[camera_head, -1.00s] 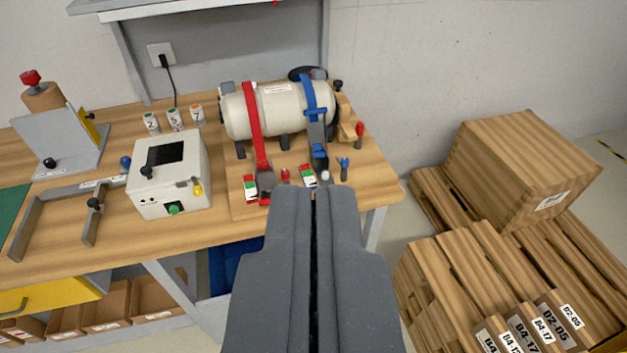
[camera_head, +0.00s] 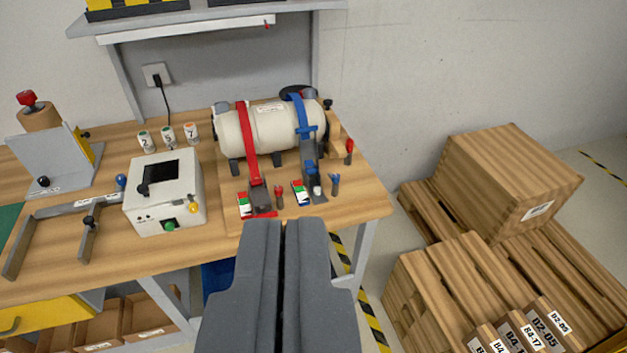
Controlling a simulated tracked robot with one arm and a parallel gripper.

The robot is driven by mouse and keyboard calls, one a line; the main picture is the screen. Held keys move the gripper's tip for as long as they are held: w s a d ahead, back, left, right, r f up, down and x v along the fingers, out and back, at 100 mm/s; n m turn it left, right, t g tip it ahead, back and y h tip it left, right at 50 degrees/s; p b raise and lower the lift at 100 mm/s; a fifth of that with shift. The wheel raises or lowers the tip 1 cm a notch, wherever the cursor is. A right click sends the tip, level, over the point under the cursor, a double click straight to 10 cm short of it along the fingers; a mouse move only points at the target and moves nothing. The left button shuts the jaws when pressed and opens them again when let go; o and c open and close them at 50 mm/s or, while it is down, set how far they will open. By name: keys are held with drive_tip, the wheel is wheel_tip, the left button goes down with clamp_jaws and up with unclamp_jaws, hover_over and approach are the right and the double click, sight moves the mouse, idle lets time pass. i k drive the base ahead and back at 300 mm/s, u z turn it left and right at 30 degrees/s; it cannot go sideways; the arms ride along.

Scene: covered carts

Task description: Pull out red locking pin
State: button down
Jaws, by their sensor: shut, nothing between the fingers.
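A small red pin-like piece (camera_head: 279,193) stands upright beside the buckle of the red strap (camera_head: 248,150). A second red-topped piece (camera_head: 349,147) is at the wooden block to the right; I cannot tell for certain which is the locking pin. The straps cross a cream cylinder (camera_head: 270,128) on the bench. My gripper (camera_head: 283,222) is shut and empty, pointing at the bench's front edge. In the picture its tips are just below the red piece, apart from it.
A white box with a dark screen (camera_head: 180,190) and a grey angled bracket (camera_head: 55,160) stand on the bench to the left. A shelf (camera_head: 190,22) overhangs the back. Wooden crates (camera_head: 505,180) and pallets fill the right floor.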

sight(350, 142)
drive_tip(key=u, duration=0.2)
drive_tip(key=i, duration=1.75)
